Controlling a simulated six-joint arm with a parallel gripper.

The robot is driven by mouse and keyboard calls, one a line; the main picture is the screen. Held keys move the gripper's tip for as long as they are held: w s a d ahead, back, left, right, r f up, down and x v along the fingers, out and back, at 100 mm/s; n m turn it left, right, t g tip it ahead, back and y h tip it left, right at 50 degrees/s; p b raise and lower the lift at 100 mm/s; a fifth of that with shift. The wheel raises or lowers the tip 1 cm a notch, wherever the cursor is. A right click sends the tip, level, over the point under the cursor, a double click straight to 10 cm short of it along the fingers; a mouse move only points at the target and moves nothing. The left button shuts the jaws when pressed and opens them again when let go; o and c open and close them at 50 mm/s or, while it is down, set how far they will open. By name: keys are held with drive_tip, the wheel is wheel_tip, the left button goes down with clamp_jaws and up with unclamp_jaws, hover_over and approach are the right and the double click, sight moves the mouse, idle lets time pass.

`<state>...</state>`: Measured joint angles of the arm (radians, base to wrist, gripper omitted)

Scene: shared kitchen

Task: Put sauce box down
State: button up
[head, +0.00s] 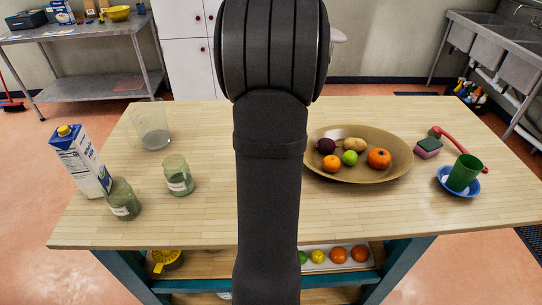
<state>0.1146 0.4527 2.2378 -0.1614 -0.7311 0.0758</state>
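My dark arm rises through the middle of the head view and covers the centre of the table. My gripper is not in view, so what it holds, if anything, cannot be seen. I cannot identify a sauce box for certain. A blue and white carton with a yellow cap (80,160) stands at the left end of the wooden table (400,217), next to a green jar. A small pale pink shape (338,36) shows just right of the top of my arm; I cannot tell what it is.
Two green glass jars (123,199) (178,176) and a clear pitcher (153,128) stand at left. A fruit bowl (377,175), sponge (428,148), red-handled brush (457,143) and green cup (464,172) on a blue saucer (457,190) are right. The front right tabletop is bare.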

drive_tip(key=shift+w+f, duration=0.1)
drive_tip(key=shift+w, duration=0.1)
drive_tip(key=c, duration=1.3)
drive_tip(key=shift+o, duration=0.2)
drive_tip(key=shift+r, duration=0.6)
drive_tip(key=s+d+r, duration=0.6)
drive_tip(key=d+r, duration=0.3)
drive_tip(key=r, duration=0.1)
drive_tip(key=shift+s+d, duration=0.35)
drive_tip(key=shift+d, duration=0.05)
